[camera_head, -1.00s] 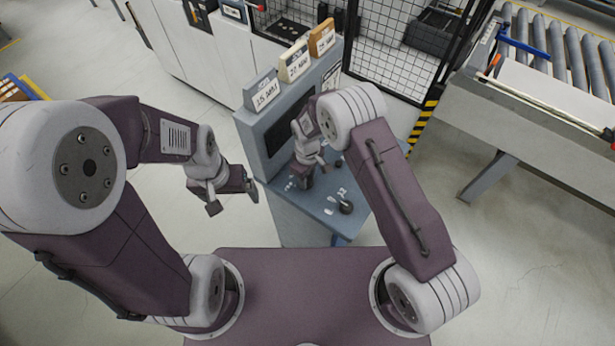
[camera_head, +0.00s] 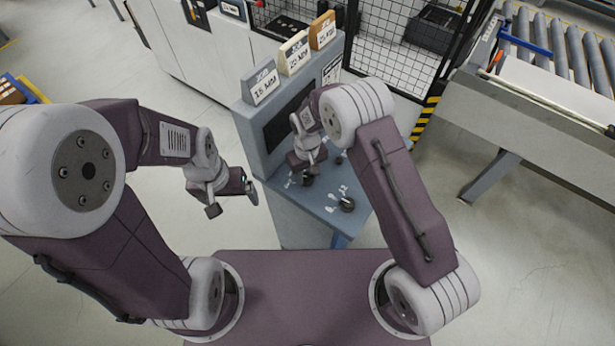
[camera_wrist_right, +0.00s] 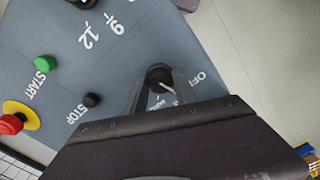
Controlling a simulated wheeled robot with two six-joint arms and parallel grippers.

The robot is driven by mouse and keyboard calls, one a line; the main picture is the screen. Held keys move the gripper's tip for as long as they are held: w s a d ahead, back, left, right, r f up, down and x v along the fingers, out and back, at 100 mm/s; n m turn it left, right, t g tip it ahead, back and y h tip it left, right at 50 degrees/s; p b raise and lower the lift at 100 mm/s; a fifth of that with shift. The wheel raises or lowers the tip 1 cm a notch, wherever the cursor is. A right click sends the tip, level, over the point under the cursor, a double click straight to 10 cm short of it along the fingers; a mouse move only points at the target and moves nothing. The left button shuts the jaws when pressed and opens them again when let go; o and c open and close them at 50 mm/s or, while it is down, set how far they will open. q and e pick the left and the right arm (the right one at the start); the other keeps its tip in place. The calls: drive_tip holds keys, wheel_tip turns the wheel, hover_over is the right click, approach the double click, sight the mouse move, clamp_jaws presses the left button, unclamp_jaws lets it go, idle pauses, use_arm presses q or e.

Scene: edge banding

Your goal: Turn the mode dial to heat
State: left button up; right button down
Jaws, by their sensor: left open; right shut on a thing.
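The black mode dial (camera_wrist_right: 159,74) with a white pointer mark sits on the blue-grey console panel (camera_wrist_right: 180,45). In the right wrist view the pointer slants to the lower right, between the "OFF" label and another label partly hidden by my gripper. My right gripper (camera_wrist_right: 155,90) is shut on the dial, its fingers at the dial's sides. In the head view the dial (camera_head: 307,180) shows just below my right gripper (camera_head: 303,172). My left gripper (camera_head: 231,199) is open and empty, in the air left of the console.
A green START button (camera_wrist_right: 44,63), a black STOP button (camera_wrist_right: 91,100) and a red-and-yellow emergency button (camera_wrist_right: 14,121) share the panel. Labelled blocks (camera_head: 294,53) stand on the console top.

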drive_tip(key=shift+w+m+b, duration=0.15)
drive_tip(key=shift+m+b, duration=0.4)
drive_tip(key=shift+m, duration=1.15)
drive_tip(key=shift+a+r, duration=0.1)
drive_tip(key=c, duration=1.2)
unclamp_jaws()
drive_tip(key=shift+o, duration=1.2)
drive_tip(key=shift+w, duration=0.1)
